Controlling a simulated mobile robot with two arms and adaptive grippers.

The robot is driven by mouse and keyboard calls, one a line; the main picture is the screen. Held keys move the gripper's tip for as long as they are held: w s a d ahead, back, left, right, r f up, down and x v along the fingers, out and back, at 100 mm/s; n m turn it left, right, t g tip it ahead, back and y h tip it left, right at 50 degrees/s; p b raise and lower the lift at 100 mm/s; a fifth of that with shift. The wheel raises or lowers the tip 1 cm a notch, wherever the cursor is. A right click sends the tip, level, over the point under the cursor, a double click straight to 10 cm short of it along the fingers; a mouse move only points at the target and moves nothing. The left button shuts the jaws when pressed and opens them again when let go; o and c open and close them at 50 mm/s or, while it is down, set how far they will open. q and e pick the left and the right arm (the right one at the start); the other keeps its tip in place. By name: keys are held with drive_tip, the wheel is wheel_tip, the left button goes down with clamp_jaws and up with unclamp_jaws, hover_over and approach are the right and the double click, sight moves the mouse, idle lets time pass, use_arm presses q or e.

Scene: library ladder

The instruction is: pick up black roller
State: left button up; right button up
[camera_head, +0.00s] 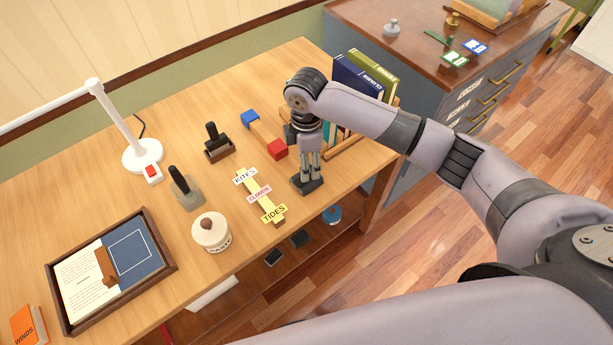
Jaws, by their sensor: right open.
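A black piece with an upright handle (213,133), which looks like the black roller, sits in a small brown wooden holder (220,152) on the table. A second dark-handled piece (181,181) with a grey-green base stands nearer, to its left. My right gripper (309,179) points down over the table's right part, well to the right of both. It is open. A dark block-like shape is at its lower end; I cannot tell whether this is all fingertips or partly a separate thing. My left gripper is out of view.
Between lie a blue-and-red-ended wooden piece (263,134) and a yellow strip with word labels (260,194). A white round pot (211,232), framed tray (168,260) and white lamp (143,156) stand left. Books (357,77) stand behind my right arm.

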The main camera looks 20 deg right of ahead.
drive_tip(key=shift+s+f, duration=0.1)
drive_tip(key=shift+f, duration=1.8)
drive_tip(key=shift+c, duration=0.5)
clamp_jaws()
